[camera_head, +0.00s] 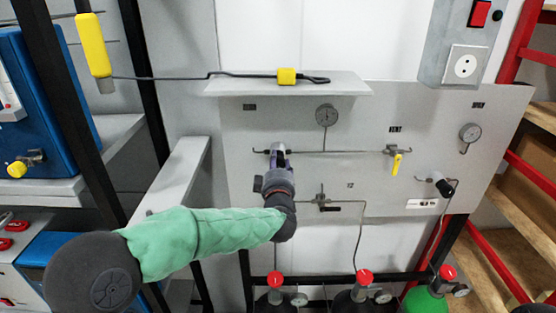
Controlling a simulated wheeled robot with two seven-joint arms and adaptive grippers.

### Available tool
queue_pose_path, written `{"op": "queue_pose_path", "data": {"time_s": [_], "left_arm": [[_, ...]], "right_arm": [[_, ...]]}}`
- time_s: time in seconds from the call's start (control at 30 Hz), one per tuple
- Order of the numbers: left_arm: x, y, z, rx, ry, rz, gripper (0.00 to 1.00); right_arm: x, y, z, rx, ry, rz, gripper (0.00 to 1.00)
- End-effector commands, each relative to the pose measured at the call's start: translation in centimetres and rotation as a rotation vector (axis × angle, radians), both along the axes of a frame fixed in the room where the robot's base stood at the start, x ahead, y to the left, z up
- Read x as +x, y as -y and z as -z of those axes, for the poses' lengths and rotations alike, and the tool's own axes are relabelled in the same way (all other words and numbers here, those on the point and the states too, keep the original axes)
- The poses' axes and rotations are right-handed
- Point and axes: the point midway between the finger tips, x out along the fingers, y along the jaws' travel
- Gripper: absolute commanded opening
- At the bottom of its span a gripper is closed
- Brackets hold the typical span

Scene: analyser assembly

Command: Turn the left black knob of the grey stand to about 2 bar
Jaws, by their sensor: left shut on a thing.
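The grey stand (232,133) is an upright panel with thin pipes, valves and gauges. My left arm, in a green sleeve, reaches in from the lower left. My left gripper (277,152) is at the left part of the panel, shut on the left black knob, which its fingers and wrist hide. A round gauge (326,115) sits up and right of the gripper; its needle is too small to read. A second black knob (445,188) is at the panel's lower right, with another gauge (470,132) above it. My right gripper is not in view.
A yellow valve handle (397,163) and a small black-handled valve (324,199) are on the panel. A shelf (290,87) juts out above. Gas bottles with red caps (365,276) stand below. A dark post (75,120) and blue cabinet (30,90) are at left.

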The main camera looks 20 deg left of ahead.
Motion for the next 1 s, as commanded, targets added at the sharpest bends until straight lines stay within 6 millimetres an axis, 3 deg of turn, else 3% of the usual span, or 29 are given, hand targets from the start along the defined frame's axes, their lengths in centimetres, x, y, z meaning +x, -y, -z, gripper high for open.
{"op": "queue_pose_path", "data": {"time_s": [0.4, 0.93, 0.97, 1.0], "left_arm": [[-0.02, 0.03, 0.24, 0.163, -0.072, 0.001, 0.07], [-0.01, 0.05, 0.29, 0.182, -0.08, 0.001, 0.07], [-0.01, 0.05, 0.29, 0.182, -0.08, 0.001, 0.46], [-0.01, 0.05, 0.28, 0.182, -0.08, 0.001, 0.57]], "right_arm": [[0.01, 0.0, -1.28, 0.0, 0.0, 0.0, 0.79], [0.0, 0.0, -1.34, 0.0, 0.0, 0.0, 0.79], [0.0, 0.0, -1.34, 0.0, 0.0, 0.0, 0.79], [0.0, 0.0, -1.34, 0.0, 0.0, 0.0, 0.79]]}}
